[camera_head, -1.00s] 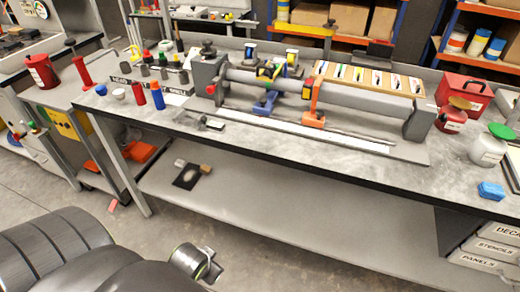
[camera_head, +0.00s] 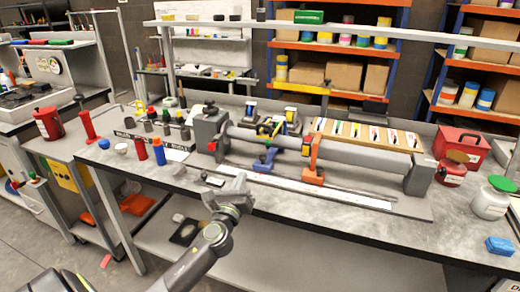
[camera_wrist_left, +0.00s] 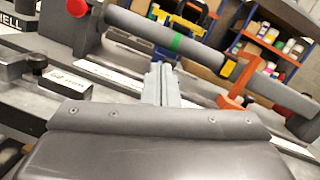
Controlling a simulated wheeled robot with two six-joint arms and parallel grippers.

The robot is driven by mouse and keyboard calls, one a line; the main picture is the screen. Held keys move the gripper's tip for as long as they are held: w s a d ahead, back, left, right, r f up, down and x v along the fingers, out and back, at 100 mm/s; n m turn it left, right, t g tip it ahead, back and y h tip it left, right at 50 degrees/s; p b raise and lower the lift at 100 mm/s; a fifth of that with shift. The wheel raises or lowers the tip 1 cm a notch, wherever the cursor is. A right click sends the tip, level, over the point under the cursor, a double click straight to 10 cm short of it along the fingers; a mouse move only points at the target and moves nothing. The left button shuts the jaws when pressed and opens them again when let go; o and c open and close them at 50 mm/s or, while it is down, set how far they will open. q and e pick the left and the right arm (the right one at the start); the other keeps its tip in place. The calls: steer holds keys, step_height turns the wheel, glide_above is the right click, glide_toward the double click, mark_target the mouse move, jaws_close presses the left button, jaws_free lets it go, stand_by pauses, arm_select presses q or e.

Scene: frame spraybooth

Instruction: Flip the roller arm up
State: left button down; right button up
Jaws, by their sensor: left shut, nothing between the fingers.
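A long grey tube (camera_head: 340,148) lies across the grey bench between two end blocks. It also shows in the left wrist view (camera_wrist_left: 135,25), with a green band around it. An orange bracket (camera_head: 313,163) and a blue bracket (camera_head: 266,160) stand at the tube; I cannot tell which is the roller arm. The orange bracket also shows right of the fingers in the wrist view (camera_wrist_left: 238,82). My left gripper (camera_head: 238,187) is shut and empty at the bench's front, nearer me than the tube and brackets. Its fingers (camera_wrist_left: 160,82) point toward the tube. My right gripper is out of view.
A white strip (camera_head: 345,192) lies along the bench before the tube. A small dark clamp (camera_head: 212,180) sits left of the gripper. Bottles and cups stand at the left. A red box (camera_head: 460,148), white jar (camera_head: 490,203) and blue block (camera_head: 500,246) stand right.

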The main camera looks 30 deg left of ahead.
arm_select(q)
steer(key=w+m, duration=0.1)
steer(key=r+m+t+h, duration=0.1)
steer(key=m, duration=0.1)
steer(key=w+m+h, duration=0.1)
steer(key=m, duration=0.1)
steer(key=shift+w+d+r, duration=0.35)
steer(key=shift+d+r, duration=0.05)
steer(key=shift+w, duration=0.1)
steer(key=x, duration=1)
steer(key=shift+r, duration=0.15)
